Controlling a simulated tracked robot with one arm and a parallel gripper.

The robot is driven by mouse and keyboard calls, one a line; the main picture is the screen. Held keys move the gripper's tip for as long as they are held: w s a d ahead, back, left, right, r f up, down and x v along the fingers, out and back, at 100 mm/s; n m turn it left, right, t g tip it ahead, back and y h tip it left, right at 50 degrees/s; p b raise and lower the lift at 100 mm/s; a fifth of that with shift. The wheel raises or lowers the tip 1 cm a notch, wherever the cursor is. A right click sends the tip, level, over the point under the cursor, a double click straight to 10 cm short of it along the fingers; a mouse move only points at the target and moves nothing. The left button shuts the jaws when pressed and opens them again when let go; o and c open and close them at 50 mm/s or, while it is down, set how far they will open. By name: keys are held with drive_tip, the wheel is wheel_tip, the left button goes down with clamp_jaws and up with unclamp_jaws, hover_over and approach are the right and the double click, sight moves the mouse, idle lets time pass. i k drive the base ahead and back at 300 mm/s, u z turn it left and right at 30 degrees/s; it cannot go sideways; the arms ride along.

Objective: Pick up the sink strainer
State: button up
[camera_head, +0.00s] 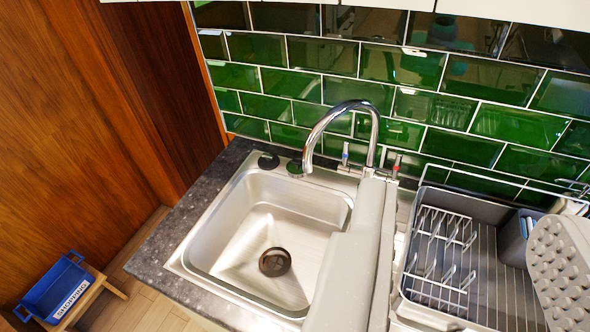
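A dark round piece, which looks like the sink strainer (275,262), sits in the drain at the bottom of the steel sink basin (225,235). Its fine detail is too small to tell. My gripper (465,205) is open and empty. Its grey left finger crosses the sink's right side, and its bumpy grey right finger is at the right edge. The strainer lies left of both fingers.
A curved chrome tap (345,108) with blue and red levers rises behind the sink. A grey dish rack (480,285) stands to the right. Green tiles (300,80) back the dark counter (165,245). A blue crate (65,285) on a wooden stool is at lower left.

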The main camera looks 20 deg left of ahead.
sight(294, 167)
drive_tip(key=z, duration=1.9)
drive_tip(key=k, duration=1.6)
drive_tip(key=u, duration=1.7)
drive_tip(key=i, duration=1)
